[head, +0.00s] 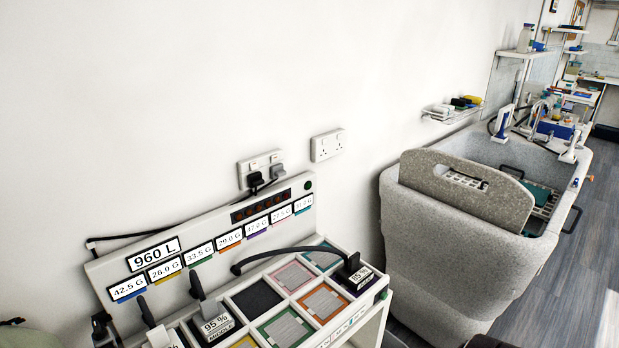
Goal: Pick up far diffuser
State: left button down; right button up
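I cannot make out a diffuser for certain in the head view. Small pale and blue items (561,118) stand at the far end of the grey tub, too small to identify. Neither of my grippers can be made out. A dark shape is cut off at the bottom edge, and I cannot tell what it is.
A charging station (215,262) with labelled slots and several black-and-white devices stands at the front left. A speckled grey tub (450,255) stands right of it, with a grey panel (462,190) across its near end. A wall shelf (452,115) holds bottles. Grey floor is clear at the right.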

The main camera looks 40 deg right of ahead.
aim_at(355, 276)
jog(key=z, duration=0.4)
jog(key=l+z, duration=0.15)
jog(key=z, duration=0.25)
jog(key=l+z, duration=0.1)
jog(key=z, duration=0.3)
jog(key=k+l+z, duration=0.1)
jog(key=z, duration=0.3)
